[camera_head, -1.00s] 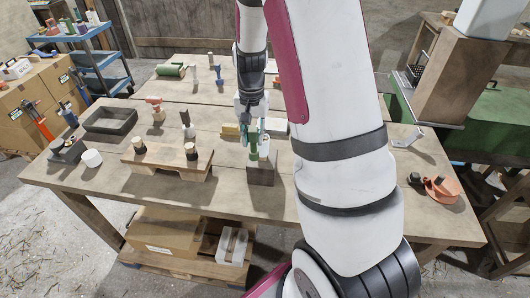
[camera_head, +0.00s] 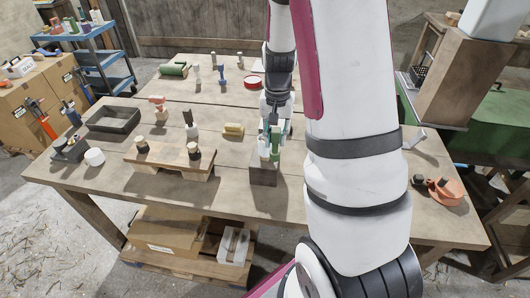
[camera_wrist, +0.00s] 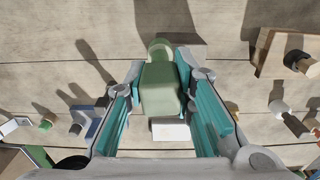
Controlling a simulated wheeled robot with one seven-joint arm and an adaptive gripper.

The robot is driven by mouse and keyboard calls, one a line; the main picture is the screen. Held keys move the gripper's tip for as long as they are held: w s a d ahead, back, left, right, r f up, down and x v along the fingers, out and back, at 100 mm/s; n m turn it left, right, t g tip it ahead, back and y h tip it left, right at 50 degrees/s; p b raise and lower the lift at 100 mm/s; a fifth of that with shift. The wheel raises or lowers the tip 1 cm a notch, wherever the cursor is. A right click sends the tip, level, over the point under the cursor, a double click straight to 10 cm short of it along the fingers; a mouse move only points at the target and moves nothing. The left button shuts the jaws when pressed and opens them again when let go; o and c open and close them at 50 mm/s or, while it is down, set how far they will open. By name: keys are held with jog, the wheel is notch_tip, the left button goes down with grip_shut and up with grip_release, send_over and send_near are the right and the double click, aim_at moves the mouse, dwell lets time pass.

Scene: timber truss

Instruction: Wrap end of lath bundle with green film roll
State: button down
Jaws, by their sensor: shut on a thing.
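My gripper (camera_head: 273,130) is over the near middle of the table, shut on a green film roll (camera_wrist: 160,92). In the wrist view the roll looks like a rounded green body with a narrower knob at its far end, between the teal finger pads. In the head view the green roll (camera_head: 275,143) shows just above a dark brown wooden block (camera_head: 263,173); I cannot tell whether they touch. I cannot clearly make out a lath bundle in either view. My arm hides part of the right side of the table.
A low wooden stand (camera_head: 170,158) with dark-topped pegs is left of my gripper. An orange tool (camera_head: 443,190) is at right.

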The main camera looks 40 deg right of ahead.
jog(key=shift+s+a+r, duration=0.1)
jog(key=shift+s+r, duration=0.05)
jog(key=shift+r, duration=0.85)
jog(key=shift+s+r, duration=0.2)
jog(key=shift+r, duration=0.8)
jog(key=shift+s+a+r, duration=0.1)
jog(key=shift+s+r, duration=0.05)
jog(key=shift+r, duration=0.85)
jog(key=shift+d, duration=0.1)
